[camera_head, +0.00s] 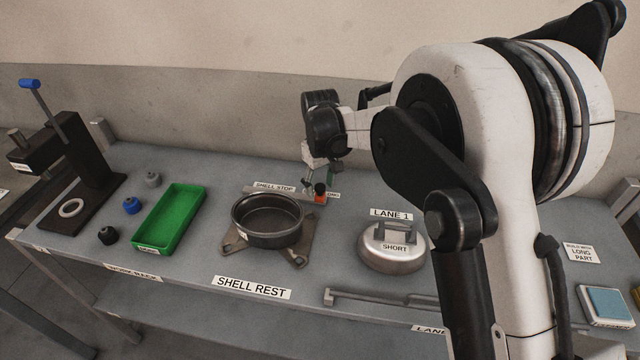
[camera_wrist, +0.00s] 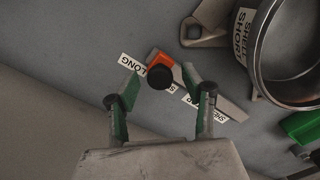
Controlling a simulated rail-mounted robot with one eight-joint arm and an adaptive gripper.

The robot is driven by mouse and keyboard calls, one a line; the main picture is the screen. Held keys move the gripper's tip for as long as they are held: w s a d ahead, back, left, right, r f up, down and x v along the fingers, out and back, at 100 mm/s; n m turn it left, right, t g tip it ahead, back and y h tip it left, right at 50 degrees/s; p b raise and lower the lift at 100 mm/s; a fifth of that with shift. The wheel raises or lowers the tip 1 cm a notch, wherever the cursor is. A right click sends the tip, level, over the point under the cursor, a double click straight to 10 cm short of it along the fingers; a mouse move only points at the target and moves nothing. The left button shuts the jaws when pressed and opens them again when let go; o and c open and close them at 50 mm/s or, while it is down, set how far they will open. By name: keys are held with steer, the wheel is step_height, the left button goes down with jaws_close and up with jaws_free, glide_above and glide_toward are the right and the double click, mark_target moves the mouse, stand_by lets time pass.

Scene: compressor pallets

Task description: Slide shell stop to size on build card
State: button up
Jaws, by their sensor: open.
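The shell stop is a grey rail (camera_head: 262,187) labelled SHELL STOP behind the shell rest; it also shows in the wrist view (camera_wrist: 233,108). Its orange slider (camera_head: 320,198) with a black knob (camera_wrist: 160,76) stands at the end by the LONG label (camera_wrist: 131,63). The build card (camera_head: 581,252) at the right reads BUILD WITH LONG PART. My gripper (camera_head: 321,178) is open over the slider. In the wrist view the knob lies between its green-lined fingertips (camera_wrist: 157,78), with gaps at both sides. I cannot tell whether the tips reach down to knob height.
A dark open shell (camera_head: 268,220) sits on the shell rest (camera_head: 300,255) beside the rail. A lidded SHORT part (camera_head: 391,250) stands at LANE 1. A green tray (camera_head: 168,218) and a lever press (camera_head: 75,165) are at the left. The bench behind the rail looks clear.

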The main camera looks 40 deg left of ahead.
jaws_close()
stand_by(0.3)
steer(key=shift+w+d+b, duration=0.3)
steer(key=shift+w+d, duration=0.05)
steer(key=shift+d, duration=0.4)
steer(key=shift+w+d+b, duration=0.3)
steer(key=shift+w+d, duration=0.05)
steer(key=shift+d, duration=0.35)
jaws_free()
steer(key=shift+w+d, duration=0.1)
steer(key=shift+d, duration=0.05)
